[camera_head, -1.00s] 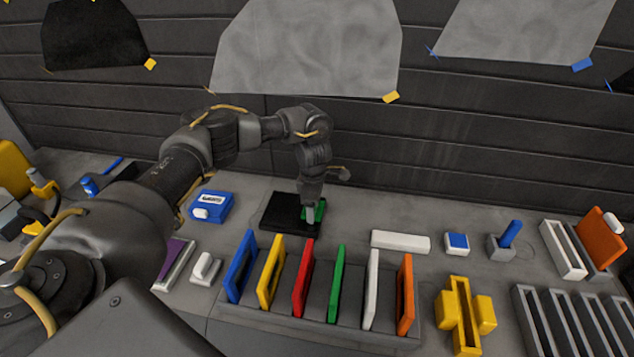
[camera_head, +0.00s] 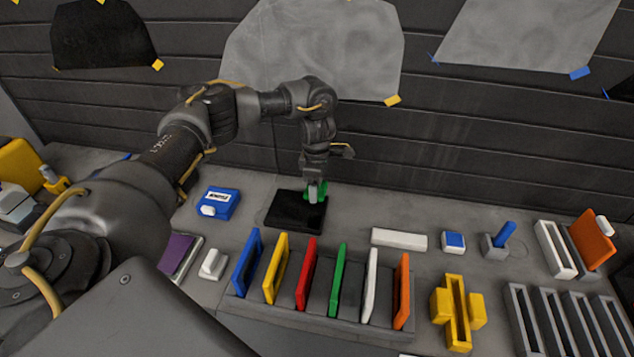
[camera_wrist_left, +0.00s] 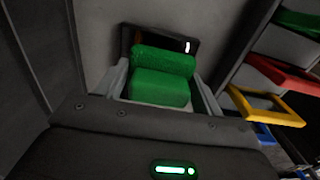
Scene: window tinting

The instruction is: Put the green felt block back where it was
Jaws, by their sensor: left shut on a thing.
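The green felt block (camera_head: 323,190) is held between the fingers of my left gripper (camera_head: 313,194). In the left wrist view the block (camera_wrist_left: 162,80) fills the space between the two grey fingers (camera_wrist_left: 163,92), which are shut on it. In the head view, gripper and block are over the back edge of a flat black pad (camera_head: 293,213) on the bench. The pad (camera_wrist_left: 128,36) also shows behind the block in the wrist view. The gap between block and pad is hard to judge. My right gripper is not in view.
A rack of coloured upright frames (camera_head: 290,312) stands in front of the pad. A blue box (camera_head: 219,203) lies left of it, a white bar (camera_head: 399,239) to its right. A yellow cross-shaped holder (camera_head: 456,315) is further right. The dark wall (camera_head: 440,140) rises behind.

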